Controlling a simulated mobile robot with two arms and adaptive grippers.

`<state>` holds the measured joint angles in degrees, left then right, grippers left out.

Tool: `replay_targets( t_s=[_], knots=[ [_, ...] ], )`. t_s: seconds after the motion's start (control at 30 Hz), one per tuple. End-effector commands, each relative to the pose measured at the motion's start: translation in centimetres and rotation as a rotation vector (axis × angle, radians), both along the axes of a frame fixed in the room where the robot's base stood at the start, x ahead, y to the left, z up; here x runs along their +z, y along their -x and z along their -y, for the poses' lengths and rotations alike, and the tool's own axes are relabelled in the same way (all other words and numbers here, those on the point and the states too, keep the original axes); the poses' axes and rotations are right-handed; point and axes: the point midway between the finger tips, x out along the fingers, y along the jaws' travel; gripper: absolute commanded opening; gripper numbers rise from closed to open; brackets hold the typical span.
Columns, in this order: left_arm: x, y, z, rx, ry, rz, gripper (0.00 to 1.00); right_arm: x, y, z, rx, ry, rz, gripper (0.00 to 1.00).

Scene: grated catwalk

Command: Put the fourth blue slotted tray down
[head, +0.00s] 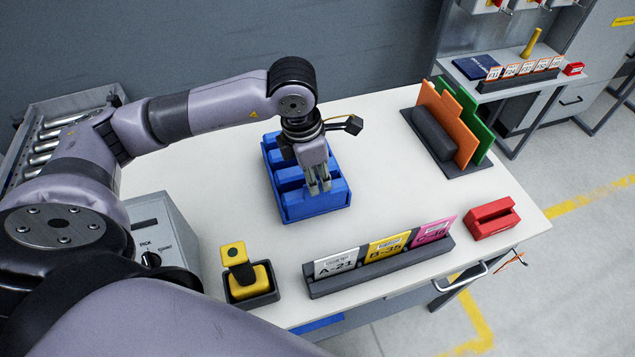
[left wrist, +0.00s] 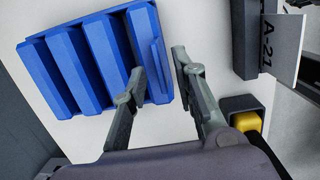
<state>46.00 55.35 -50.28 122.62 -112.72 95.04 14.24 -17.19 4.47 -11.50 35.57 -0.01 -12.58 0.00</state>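A blue slotted tray (head: 291,206) with several raised ridges sits on the white table, left of the middle. It also fills the upper left of the left wrist view (left wrist: 72,75). I cannot tell whether it is a single tray or several stacked. My left gripper (head: 318,188) points down at the tray's near right part. In the left wrist view its fingers (left wrist: 160,60) are apart, one over the tray's edge and the other outside it over the white tabletop. The gripper looks open, with no grip on the tray visible. My right gripper is not in view.
A dark rack (head: 385,272) with labelled cards stands at the front, a yellow-and-black item in a dark holder (head: 252,292) left of it. A red block (head: 491,218) and a stand with orange and green panels (head: 452,128) are at right. Tabletop between is clear.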

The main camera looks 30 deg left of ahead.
Motion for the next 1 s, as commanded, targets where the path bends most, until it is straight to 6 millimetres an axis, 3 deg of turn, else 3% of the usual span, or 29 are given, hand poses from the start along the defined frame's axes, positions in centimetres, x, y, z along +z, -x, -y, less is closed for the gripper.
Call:
replay_targets(
  t_s=[0.2,0.4,0.6,1.0],
  knots=[
    [4.7,0.5,-0.5,0.001,0.000,0.007,0.26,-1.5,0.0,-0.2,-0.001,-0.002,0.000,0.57],
    [7.7,0.9,-0.7,0.001,0.001,0.003,0.26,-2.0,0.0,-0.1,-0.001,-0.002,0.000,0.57],
    [8.7,1.1,-0.8,0.001,0.001,0.001,0.26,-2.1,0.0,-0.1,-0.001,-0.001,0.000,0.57],
    [8.7,1.1,-0.8,0.001,0.000,0.000,0.26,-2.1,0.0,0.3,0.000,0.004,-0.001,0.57]
  ],
)
